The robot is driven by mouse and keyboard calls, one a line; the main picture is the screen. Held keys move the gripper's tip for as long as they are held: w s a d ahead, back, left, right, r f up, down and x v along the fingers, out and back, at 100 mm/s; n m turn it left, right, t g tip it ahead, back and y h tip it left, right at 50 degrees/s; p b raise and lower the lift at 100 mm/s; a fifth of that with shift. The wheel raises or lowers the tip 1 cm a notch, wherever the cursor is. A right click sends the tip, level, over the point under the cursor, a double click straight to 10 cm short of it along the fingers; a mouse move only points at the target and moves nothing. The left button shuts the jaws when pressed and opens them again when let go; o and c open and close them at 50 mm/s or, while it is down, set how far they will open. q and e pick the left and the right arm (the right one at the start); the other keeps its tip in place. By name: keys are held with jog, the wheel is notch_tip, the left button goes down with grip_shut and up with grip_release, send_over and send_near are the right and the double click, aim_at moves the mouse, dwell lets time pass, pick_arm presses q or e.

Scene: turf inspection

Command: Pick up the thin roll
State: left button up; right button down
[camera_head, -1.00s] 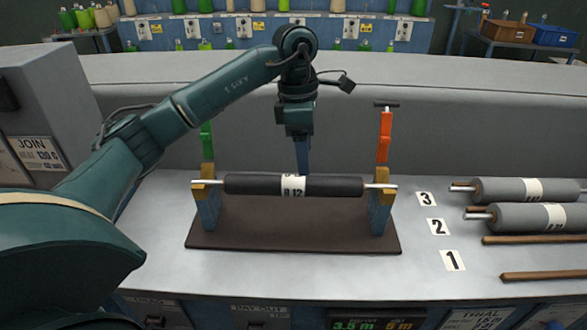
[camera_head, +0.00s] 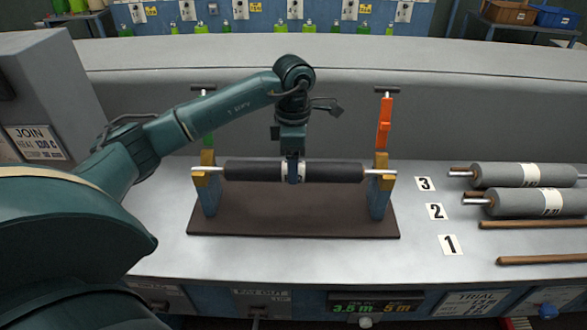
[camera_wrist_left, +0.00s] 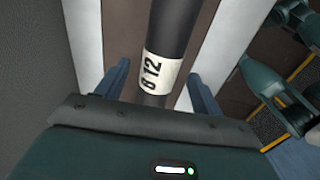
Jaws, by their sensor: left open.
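The thin roll (camera_head: 330,172) is a dark roll with a white label around its middle. It lies level across a stand (camera_head: 300,222) with two blue posts, its metal shaft ends resting in yellow holders. My left gripper (camera_head: 292,178) is over the middle of the roll, pointing down, and hides most of the label. In the left wrist view the roll (camera_wrist_left: 178,28) and its label, reading about "12", run between the two open blue fingers. The fingers stand apart on either side, with a gap to the roll. My right gripper is not in view.
Grey rolls (camera_head: 525,175) lie at the right beside number cards 3, 2 and 1 (camera_head: 449,245). Brown rods (camera_head: 540,260) lie in front of them. An orange handle (camera_head: 384,122) rises above the stand's right post. A grey box (camera_head: 45,100) stands at the left.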

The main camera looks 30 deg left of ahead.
pick_arm(q)
notch_tip(320, 180, down, 2)
jog(key=shift+f, duration=0.1)
jog(key=c, duration=1.4)
